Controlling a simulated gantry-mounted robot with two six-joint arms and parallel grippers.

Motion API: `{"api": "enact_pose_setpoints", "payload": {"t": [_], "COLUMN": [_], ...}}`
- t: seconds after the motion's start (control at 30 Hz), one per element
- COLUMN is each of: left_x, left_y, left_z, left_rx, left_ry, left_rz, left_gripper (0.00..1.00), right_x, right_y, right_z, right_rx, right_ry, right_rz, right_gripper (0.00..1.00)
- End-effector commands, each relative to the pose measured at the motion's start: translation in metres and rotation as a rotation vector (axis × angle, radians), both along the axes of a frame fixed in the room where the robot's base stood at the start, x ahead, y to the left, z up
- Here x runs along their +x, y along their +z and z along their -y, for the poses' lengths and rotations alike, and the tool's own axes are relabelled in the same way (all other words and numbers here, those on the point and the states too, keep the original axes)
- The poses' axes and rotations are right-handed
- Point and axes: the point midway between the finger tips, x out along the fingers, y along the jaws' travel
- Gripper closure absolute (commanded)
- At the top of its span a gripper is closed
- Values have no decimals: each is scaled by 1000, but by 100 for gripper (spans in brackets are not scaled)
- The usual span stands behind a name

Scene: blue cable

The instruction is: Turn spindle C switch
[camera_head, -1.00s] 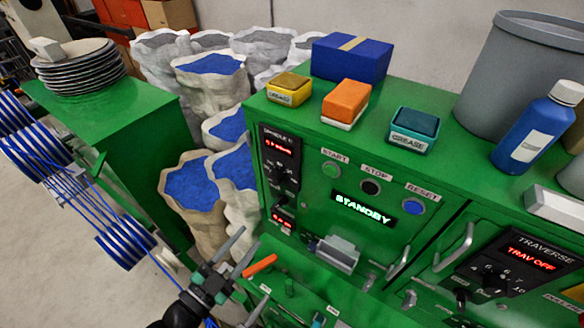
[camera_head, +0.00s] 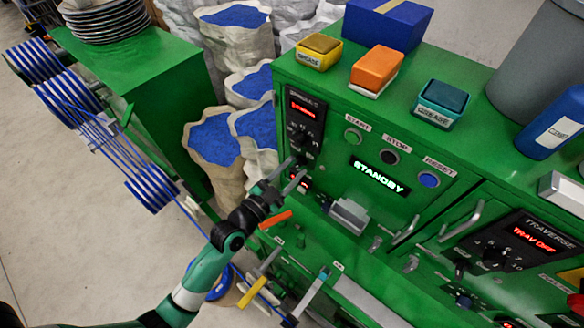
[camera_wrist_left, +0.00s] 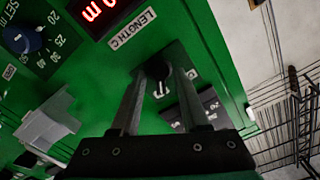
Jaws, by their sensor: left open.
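My left gripper (camera_head: 284,176) is open at the lower left of the green control panel, by the small red display (camera_head: 303,183). In the left wrist view its two fingers (camera_wrist_left: 158,82) point at the panel, one on each side of a small black knob (camera_wrist_left: 157,69) with a pale mark below it. I cannot tell whether they touch it, and no spindle C label is readable. A "LENGTH C" label (camera_wrist_left: 131,28) and a red display (camera_wrist_left: 98,12) sit above it. My right gripper is not in view.
A grey box-like part (camera_head: 349,214) juts from the panel to the right of my gripper. An orange-handled lever (camera_head: 275,219) and other levers stand below. The panel's START, STOP and RESET buttons (camera_head: 428,179) and STANDBY display (camera_head: 379,174) are further right. Sacks of blue pellets (camera_head: 214,136) stand left.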

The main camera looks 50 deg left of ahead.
Motion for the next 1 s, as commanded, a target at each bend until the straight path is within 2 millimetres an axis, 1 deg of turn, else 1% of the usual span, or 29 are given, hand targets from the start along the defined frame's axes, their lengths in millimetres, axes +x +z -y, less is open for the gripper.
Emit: {"api": "enact_pose_setpoints", "payload": {"t": [0.13,0.17,0.3,0.4,0.77,1.0], "left_x": [0,0,-1,-1,-1,-1], "left_y": [0,0,0,0,0,0], "left_z": [0,0,0,0,0,0], "left_rx": [0,0,0,0,-4,-60], "left_ry": [0,0,0,0,0,0], "left_rz": [0,0,0,0,1,9], "left_gripper": [55,59,84,100,100,100], "right_x": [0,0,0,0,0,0], "right_y": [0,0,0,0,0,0], "right_z": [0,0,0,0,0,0], "right_rx": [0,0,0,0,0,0], "right_ry": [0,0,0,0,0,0], "right_rz": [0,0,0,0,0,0], "right_gripper": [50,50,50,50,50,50]}}
